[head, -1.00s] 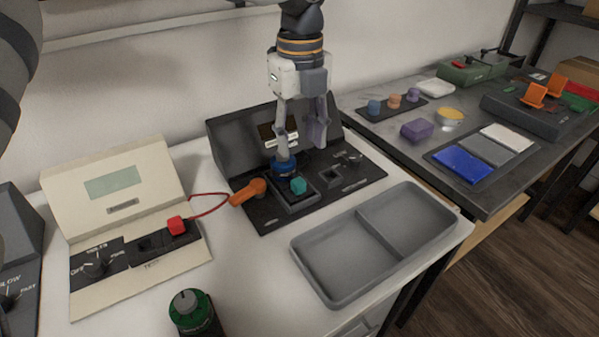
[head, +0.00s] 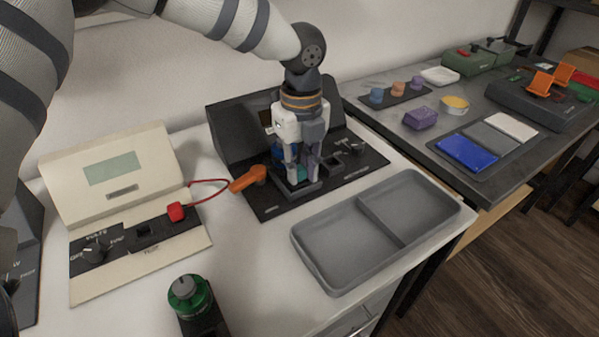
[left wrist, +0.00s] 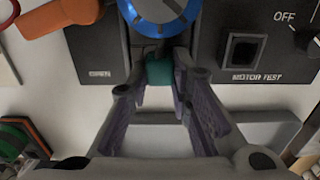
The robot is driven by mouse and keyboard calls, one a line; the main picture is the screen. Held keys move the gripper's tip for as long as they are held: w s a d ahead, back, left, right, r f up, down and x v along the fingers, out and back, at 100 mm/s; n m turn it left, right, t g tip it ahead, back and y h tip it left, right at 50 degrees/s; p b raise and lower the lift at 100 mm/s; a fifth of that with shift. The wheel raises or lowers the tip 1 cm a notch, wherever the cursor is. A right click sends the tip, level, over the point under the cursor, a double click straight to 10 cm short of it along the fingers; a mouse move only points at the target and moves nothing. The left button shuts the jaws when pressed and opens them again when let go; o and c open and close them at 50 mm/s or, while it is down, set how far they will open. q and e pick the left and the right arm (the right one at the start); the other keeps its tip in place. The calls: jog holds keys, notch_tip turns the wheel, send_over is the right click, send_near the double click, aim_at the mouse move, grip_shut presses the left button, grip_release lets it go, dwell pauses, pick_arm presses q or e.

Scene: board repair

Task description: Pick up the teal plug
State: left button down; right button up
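The teal plug (head: 301,173) stands on a raised dark block on the black panel (head: 270,205), largely hidden by my fingers in the head view. In the left wrist view the teal plug (left wrist: 160,70) shows between the tips of my left gripper (left wrist: 160,88). In the head view my left gripper (head: 301,176) points straight down over the plug, one finger on each side. It looks open, with a small gap around the plug; contact is not clear. My right gripper is not in view.
A blue round knob (left wrist: 160,15) is close behind the plug. An orange handle (head: 247,180) with a red lead lies to its left. A square socket (left wrist: 243,50) is to its right. An empty grey two-part tray (head: 340,250) stands in front.

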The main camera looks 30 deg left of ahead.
aim_at(302, 171)
pick_arm(q)
jog(key=shift+r, duration=0.1)
jog(key=shift+r, duration=0.35)
jog(key=r, duration=0.3)
jog(key=shift+s+d+r+p, duration=0.15)
jog(key=shift+d+r+p, duration=0.05)
jog(key=shift+p, duration=0.15)
jog(key=s+d+r+p, duration=0.2)
jog(key=s+d+r, duration=0.5)
jog(key=s, duration=0.4)
jog(key=shift+s+d+r+p, duration=0.2)
jog(key=shift+r+p, duration=0.2)
jog(key=shift+r, duration=0.45)
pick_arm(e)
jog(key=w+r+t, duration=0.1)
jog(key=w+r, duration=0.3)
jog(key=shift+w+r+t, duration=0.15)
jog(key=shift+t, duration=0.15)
